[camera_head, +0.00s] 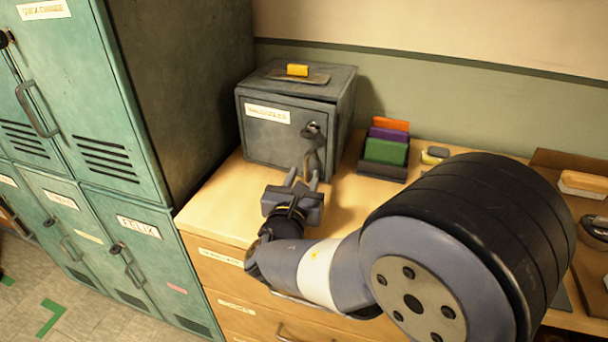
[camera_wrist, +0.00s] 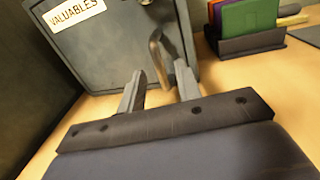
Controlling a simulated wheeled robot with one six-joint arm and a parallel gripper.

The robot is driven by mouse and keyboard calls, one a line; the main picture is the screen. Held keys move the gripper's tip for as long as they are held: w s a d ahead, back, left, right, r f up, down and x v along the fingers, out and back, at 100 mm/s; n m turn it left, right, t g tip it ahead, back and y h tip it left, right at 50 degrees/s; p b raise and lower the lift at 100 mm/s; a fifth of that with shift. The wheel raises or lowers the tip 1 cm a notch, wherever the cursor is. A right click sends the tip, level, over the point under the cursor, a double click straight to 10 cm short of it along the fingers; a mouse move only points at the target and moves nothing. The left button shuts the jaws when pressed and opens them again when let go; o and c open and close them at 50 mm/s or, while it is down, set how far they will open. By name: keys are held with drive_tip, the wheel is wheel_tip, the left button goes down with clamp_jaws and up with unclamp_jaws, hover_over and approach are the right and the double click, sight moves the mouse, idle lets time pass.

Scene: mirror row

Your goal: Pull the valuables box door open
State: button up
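The valuables box (camera_head: 290,125) is a grey metal box on the wooden counter, with a white label on its front. Its door (camera_head: 268,138) looks closed; the door also shows in the wrist view (camera_wrist: 105,50). A handle (camera_head: 311,160) hangs on the right part of the door, below a dark lock or knob (camera_head: 312,129). My gripper (camera_head: 302,178) is in front of the door's lower right. In the wrist view its two fingers (camera_wrist: 160,85) are apart, with the handle (camera_wrist: 158,50) showing beyond and between them. I cannot tell whether they touch it.
Green lockers (camera_head: 100,120) stand at the left. A dark holder (camera_head: 382,170) with coloured cards is right of the box, and a yellow and grey item (camera_head: 435,155) lies beyond it. A yellow block (camera_head: 297,70) is on top of the box. The counter left of my gripper is clear.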

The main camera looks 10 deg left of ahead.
drive_tip(key=shift+w, duration=0.6)
clamp_jaws()
